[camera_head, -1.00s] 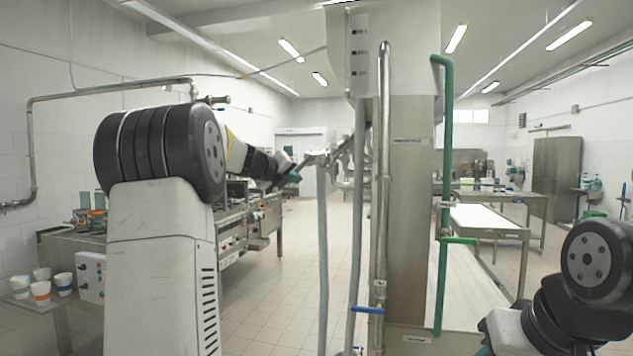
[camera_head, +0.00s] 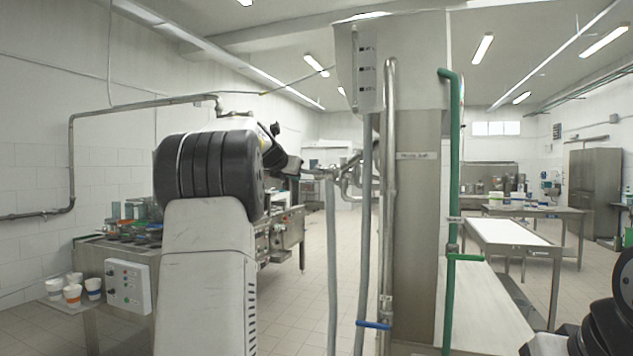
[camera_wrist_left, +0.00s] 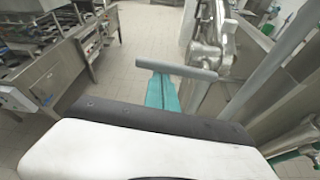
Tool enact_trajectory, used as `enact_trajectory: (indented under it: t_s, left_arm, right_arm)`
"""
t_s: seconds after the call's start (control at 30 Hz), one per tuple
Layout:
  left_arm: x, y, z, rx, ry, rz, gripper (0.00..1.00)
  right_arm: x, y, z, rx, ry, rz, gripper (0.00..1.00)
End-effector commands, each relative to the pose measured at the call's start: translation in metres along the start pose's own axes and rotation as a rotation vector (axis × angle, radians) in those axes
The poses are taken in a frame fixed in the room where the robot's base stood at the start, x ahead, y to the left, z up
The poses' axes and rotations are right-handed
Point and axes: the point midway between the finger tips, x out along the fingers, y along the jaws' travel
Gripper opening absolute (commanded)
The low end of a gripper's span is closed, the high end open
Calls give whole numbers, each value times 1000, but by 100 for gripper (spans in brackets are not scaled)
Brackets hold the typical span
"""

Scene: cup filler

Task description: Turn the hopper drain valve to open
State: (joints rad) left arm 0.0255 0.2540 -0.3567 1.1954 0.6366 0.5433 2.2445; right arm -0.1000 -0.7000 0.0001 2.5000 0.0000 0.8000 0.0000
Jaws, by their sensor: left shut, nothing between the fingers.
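The hopper drain valve appears to be the metal valve body (camera_head: 352,176) on the pipework left of the steel column, with a grey bar-shaped lever (camera_head: 318,172) reaching left. In the left wrist view the lever (camera_wrist_left: 178,69) lies crosswise at the tips of my left gripper (camera_wrist_left: 160,90). Its teal fingers are shut together with nothing between them. The tips are close to the lever; I cannot tell whether they touch. In the head view my left gripper is small and mostly hidden by my arm. My right gripper is out of view.
A grey hose (camera_head: 332,270) and a steel pipe (camera_head: 387,200) run down beside the column (camera_head: 415,230). A blue lever (camera_head: 373,324) and a green lever (camera_head: 466,257) are on nearby pipes. Cups (camera_head: 73,293) and a control box (camera_head: 128,285) stand at left.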

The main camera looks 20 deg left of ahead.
Motion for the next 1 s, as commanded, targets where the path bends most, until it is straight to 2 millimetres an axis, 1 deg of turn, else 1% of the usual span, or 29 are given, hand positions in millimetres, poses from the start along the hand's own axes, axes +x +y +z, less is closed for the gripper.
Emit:
enact_trajectory:
  t_s: [0.03, 0.2, 0.4, 1.0]
  left_arm:
    - [-1, -1, 4, 26, -4, 8, 0]
    - [-3, 0, 8, 93, -4, 31, 0]
    - [-4, 0, 10, 131, -4, 45, 0]
    - [-4, 0, 11, 139, -4, 48, 0]
  right_arm:
    - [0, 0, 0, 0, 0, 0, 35]
    - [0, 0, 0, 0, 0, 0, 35]
    - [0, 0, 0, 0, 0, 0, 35]
    - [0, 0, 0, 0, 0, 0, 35]
